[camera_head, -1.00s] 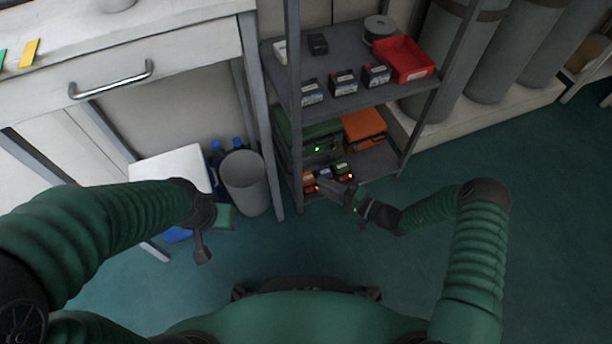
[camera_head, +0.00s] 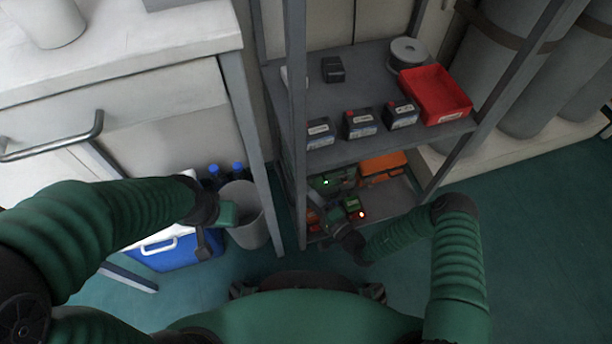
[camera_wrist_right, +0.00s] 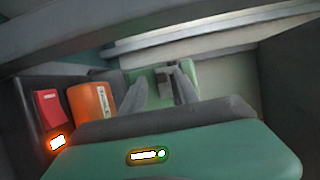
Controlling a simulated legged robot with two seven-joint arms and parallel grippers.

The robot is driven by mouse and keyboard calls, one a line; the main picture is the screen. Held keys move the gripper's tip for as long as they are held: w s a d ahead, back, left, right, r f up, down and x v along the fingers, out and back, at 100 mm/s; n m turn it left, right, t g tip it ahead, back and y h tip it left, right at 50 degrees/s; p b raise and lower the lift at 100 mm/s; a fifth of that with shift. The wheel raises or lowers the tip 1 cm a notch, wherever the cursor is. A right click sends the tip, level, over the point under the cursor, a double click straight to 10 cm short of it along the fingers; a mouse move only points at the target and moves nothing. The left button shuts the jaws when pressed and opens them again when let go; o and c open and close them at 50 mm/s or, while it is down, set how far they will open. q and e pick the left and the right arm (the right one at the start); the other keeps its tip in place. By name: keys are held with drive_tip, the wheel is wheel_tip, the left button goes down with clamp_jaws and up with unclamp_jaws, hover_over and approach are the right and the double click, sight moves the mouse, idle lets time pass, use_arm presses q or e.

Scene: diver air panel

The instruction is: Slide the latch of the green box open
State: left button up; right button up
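The green box (camera_head: 342,178) is on the low shelf, partly hidden by the shelf above, with a small green light on its front. My right gripper (camera_head: 318,205) reaches in low in front of it. In the right wrist view a green surface (camera_wrist_right: 189,72) with a small grey piece, perhaps the latch (camera_wrist_right: 163,72), lies beyond my right gripper (camera_wrist_right: 156,78). Its two dark fingers are apart. The grey piece shows between the tips, close to the right one; contact cannot be told. My left gripper (camera_head: 204,246) hangs by the blue cooler, its opening unclear.
An orange box (camera_head: 383,167) stands right of the green box. The upper shelf (camera_head: 375,145) and posts hem in the arm. A bin (camera_head: 246,228) and blue cooler (camera_head: 168,250) stand left.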

drive_tip(key=shift+w+a+r, duration=0.1)
drive_tip(key=shift+w+a, duration=0.25)
drive_tip(key=shift+a, duration=0.05)
clamp_jaws()
drive_tip(key=shift+s, duration=0.15)
idle(1.0)
